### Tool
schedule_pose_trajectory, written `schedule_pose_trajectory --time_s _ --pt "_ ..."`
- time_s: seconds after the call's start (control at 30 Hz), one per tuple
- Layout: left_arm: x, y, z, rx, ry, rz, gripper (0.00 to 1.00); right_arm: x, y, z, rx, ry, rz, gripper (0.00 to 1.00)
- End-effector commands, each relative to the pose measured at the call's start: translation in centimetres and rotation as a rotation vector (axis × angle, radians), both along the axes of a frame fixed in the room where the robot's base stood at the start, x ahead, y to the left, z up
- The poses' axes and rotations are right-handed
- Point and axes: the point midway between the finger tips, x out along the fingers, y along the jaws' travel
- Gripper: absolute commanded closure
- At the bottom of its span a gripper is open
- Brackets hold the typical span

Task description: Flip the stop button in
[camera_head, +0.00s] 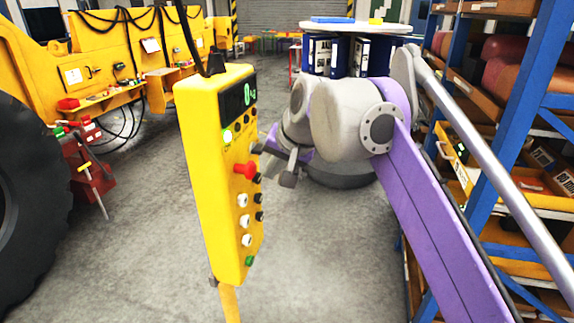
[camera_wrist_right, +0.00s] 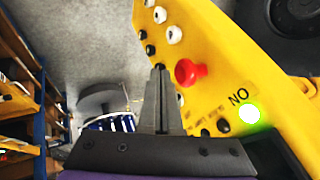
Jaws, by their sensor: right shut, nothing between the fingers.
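The red stop button (camera_head: 245,169) sticks out from the face of a yellow control box (camera_head: 218,200). In the right wrist view the red button (camera_wrist_right: 189,72) lies just right of the fingertips. A green lamp (camera_wrist_right: 252,111) on the box is lit. My left gripper is not in view.
White and black buttons sit below the red one, with a green button (camera_head: 250,260) at the bottom. A display (camera_head: 238,97) is at the top. A blue shelf rack (camera_head: 520,110) stands right. A yellow machine (camera_head: 95,50) stands left. Open floor lies between.

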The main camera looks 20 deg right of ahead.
Motion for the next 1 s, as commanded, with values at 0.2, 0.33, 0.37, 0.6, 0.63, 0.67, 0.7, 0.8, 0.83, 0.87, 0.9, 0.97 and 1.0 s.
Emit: schedule_pose_trajectory --time_s 0.2,0.33,0.37,0.6,0.63,0.67,0.7,0.8,0.83,0.87,0.9,0.97,1.0 --pt "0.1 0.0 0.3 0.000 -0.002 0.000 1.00 1.0 1.3 0.1 -0.001 0.000 0.001 1.00" --pt "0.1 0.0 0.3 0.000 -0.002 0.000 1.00 1.0 1.4 0.1 -0.001 0.001 0.000 1.00" --pt "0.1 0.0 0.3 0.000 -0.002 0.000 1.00 1.0 1.4 0.1 -0.001 0.001 0.000 1.00" --pt "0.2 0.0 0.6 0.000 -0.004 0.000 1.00 1.2 1.7 0.2 -0.001 0.000 0.001 1.00" --pt "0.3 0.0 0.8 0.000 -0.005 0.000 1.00 1.4 1.9 0.2 0.000 -0.001 0.002 1.00" --pt "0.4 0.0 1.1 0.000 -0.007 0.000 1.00 1.6 2.2 0.3 -0.001 -0.001 0.003 1.00" --pt "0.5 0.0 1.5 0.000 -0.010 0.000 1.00 1.9 2.6 0.4 0.000 -0.001 0.002 1.00" --pt "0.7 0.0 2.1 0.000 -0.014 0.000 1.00 2.4 3.4 0.4 0.001 -0.003 0.002 1.00" --pt "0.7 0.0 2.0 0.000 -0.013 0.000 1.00 2.4 3.5 0.3 0.002 -0.002 0.001 1.00" --pt "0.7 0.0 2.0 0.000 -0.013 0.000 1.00 2.4 3.4 0.3 0.002 -0.003 0.000 1.00" --pt "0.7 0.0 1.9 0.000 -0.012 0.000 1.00 2.5 3.4 0.2 0.002 -0.004 0.000 1.00" --pt "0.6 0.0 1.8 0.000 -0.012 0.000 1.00 2.5 3.5 0.2 0.003 -0.006 0.000 1.00" --pt "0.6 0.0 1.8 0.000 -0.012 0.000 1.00 2.5 3.5 0.2 0.004 -0.006 -0.001 1.00"
